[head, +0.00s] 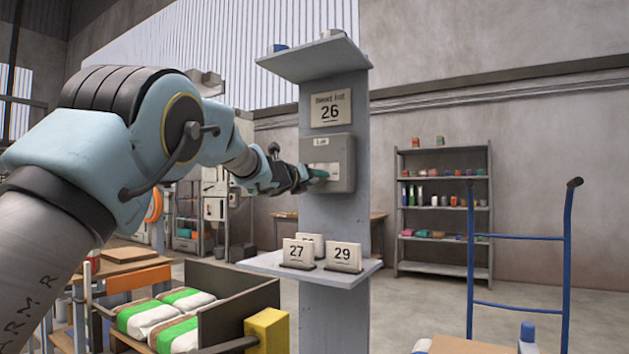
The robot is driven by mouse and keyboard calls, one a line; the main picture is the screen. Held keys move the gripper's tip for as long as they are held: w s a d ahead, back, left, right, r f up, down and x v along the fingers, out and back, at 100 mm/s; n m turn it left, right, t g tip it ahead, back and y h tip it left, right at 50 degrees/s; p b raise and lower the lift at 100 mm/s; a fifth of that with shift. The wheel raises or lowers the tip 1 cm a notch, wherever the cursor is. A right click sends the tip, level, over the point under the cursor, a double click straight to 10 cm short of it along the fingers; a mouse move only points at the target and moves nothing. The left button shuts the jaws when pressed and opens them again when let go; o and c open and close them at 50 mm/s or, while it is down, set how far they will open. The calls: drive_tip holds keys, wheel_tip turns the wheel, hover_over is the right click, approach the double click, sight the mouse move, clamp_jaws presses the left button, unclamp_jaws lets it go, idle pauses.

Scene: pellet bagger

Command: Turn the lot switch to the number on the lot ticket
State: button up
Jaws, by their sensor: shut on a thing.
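The lot switch box (345,165) is a grey box on a grey post, with a small "Lot" label on its upper face. The lot ticket (331,111) above it reads 26. The number the switch points to cannot be read, as the dial is small and partly hidden by the fingers.
A shelf on the post (325,275) below the box holds cards reading 27 (297,252) and 29 (343,256), with another partly hidden behind. A crate of bags (236,312) stands lower left. A blue hand truck (519,237) stands right.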

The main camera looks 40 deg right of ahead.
drive_tip(key=shift+c, duration=0.9)
drive_tip(key=shift+n, duration=0.3)
drive_tip(key=shift+n+p, duration=5.9)
drive_tip(key=shift+n, duration=7.2)
drive_tip(key=o, duration=1.4)
